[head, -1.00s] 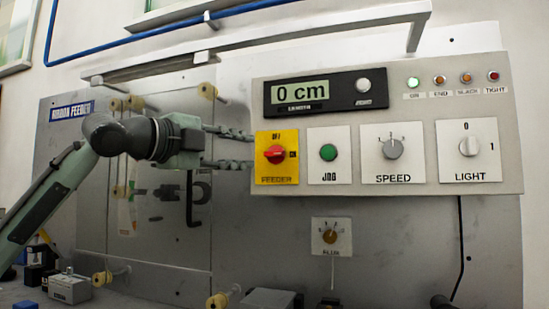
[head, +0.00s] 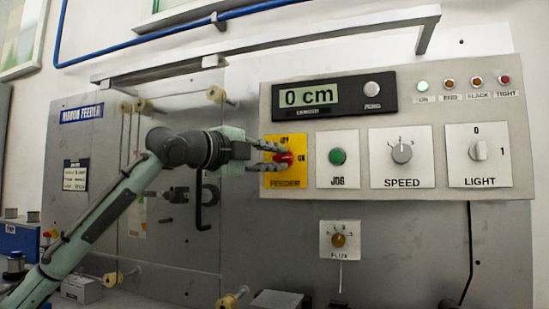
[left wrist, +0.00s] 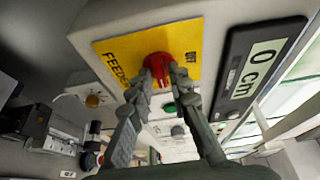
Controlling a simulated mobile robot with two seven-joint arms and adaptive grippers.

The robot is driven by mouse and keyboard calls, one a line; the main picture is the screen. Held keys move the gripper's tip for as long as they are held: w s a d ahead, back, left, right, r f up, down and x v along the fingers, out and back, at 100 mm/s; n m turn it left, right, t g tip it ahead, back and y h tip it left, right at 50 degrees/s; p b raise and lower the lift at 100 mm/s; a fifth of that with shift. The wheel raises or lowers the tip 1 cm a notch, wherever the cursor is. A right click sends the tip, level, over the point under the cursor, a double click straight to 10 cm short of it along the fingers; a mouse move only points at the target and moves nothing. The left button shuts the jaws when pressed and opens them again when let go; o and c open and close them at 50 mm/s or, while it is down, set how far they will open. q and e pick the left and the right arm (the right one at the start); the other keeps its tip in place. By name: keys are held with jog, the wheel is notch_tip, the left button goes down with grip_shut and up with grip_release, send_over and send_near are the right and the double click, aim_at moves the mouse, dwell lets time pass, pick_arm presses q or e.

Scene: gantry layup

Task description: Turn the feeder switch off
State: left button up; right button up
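The feeder switch is a red knob (head: 284,158) on a yellow plate (head: 271,181) marked OFF and ON, at the left end of the grey control panel. My left gripper (head: 283,158) reaches it from the left. Its two fingers lie above and below the knob and hide part of it. In the left wrist view the fingertips (left wrist: 165,74) converge on both sides of the red knob (left wrist: 157,64) and look closed on it. The knob's exact angle is hard to read behind the fingers. My right gripper is not in view.
Beside the switch are a green JOG button (head: 337,157), a SPEED dial (head: 402,153) and a LIGHT knob (head: 479,150). A display (head: 334,97) above reads 0 cm. The green ON lamp (head: 423,86) is lit. A FLUX dial (head: 339,240) sits below the panel.

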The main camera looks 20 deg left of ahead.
pick_arm(q)
grip_shut()
